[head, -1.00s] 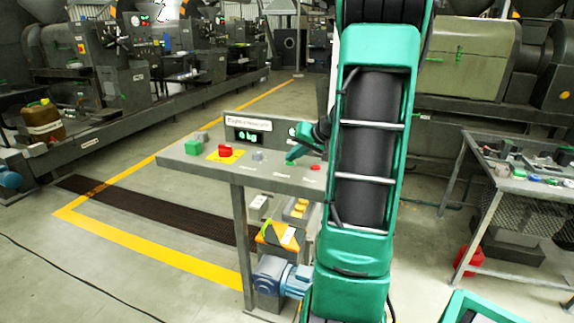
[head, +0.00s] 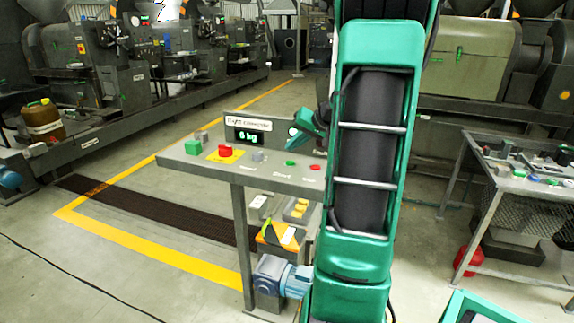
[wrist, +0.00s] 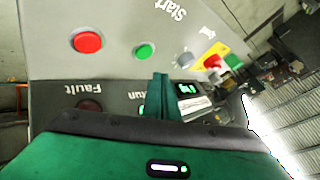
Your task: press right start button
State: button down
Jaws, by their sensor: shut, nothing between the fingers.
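The control panel (head: 225,172) is a grey sloped top on a post in the head view. The green start button (head: 290,163) sits on its right part, between a grey knob (head: 258,156) and a red button (head: 315,167). In the wrist view the green button (wrist: 145,51) is unobstructed just beyond my gripper (wrist: 160,76), with the red button (wrist: 88,42) to its left. A "Start" label is near it. My gripper (head: 307,126) is shut, empty, and above the panel's back right part, apart from the green button.
A table with small parts (head: 530,178) is at right. Open floor lies at left.

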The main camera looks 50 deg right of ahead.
jog(key=shift+r, duration=1.2)
jog(key=shift+n+g, duration=0.5)
jog(key=shift+g, duration=0.4)
jog(key=a, duration=0.2)
jog(key=s+a+f, duration=0.1)
jog(key=a, duration=0.1)
jog(key=s+a, duration=0.1)
jog(key=a, duration=0.1)
jog(key=shift+a+f, duration=0.1)
jog(key=shift+f, duration=0.2)
jog(key=s+a+f+n+g, duration=0.1)
jog(key=s+a+f+g, duration=0.2)
jog(key=s+a, duration=0.6)
jog(key=s+a+f+n+g, duration=0.1)
jog(key=s+a+f+g, duration=0.2)
jog(key=s+a, duration=0.7)
jog(key=s+g, duration=0.1)
jog(key=s, duration=0.4)
jog(key=shift+f+g+y, duration=0.2)
jog(key=shift+g+y, duration=0.1)
jog(key=shift+w+f, duration=0.25)
jog(key=shift+w, duration=0.3)
